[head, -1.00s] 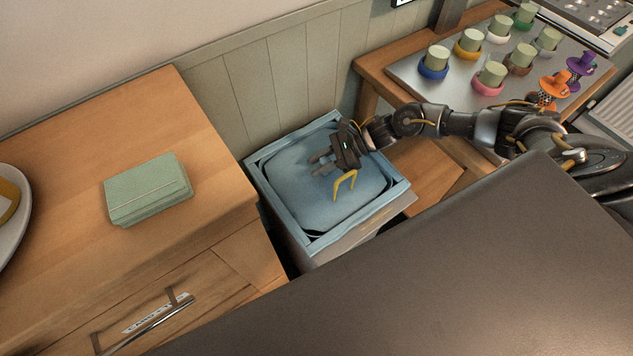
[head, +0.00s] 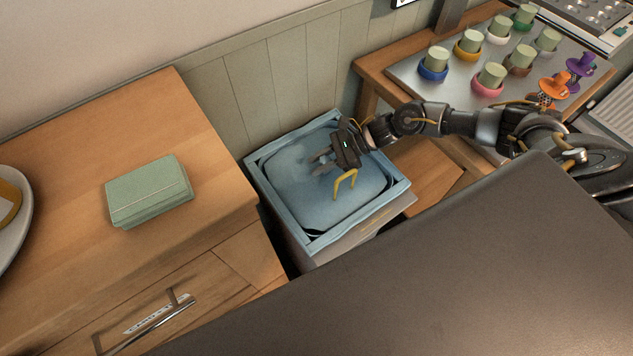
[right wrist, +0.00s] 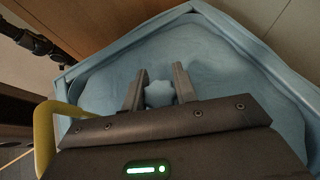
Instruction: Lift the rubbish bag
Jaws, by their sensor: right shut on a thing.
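The rubbish bag (head: 310,195) is light blue and sits inside a square bin, its edge folded over the bin's rim. It also fills much of the right wrist view (right wrist: 230,60). My right gripper (head: 322,162) reaches down over the bag from the right. In the right wrist view its two fingers (right wrist: 159,92) are on either side of a small gathered blue knot of the bag (right wrist: 159,94), shut on it. A yellow loop (head: 345,183) shows beside my right gripper. My left gripper is not in view.
A wooden cabinet (head: 225,190) with a green folded cloth stack (head: 150,191) stands left of the bin. A panelled wall (head: 260,90) is behind it. A dark surface (head: 430,270) fills the front. A table (head: 370,66) with several coloured-ringed cups is at right.

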